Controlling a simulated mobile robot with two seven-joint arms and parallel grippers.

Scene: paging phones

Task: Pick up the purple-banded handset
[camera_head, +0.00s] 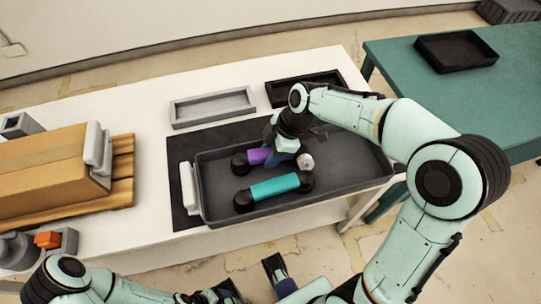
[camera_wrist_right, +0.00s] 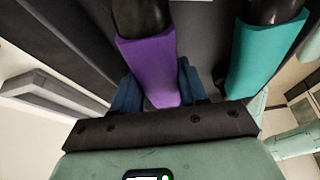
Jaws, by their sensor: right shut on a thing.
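The purple-banded handset (camera_head: 258,156) lies in the dark grey tray (camera_head: 350,184), with black ends. My right gripper (camera_head: 284,157) reaches down over its right part and partly hides it. In the right wrist view, the blue fingers of my right gripper (camera_wrist_right: 158,88) stand on both sides of the purple band (camera_wrist_right: 148,68) and are shut on it. A teal-banded handset (camera_head: 274,187) lies in front of it in the tray and also shows in the wrist view (camera_wrist_right: 266,52). My left arm is low in the head view; its jaw opening is unclear.
A grey tray (camera_head: 213,106) and a black tray (camera_head: 303,84) stand behind on the white table (camera_head: 126,237). A brown box (camera_head: 42,172) on wooden slats is at left. A teal table (camera_head: 400,70) with a black tray (camera_head: 457,51) is at right.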

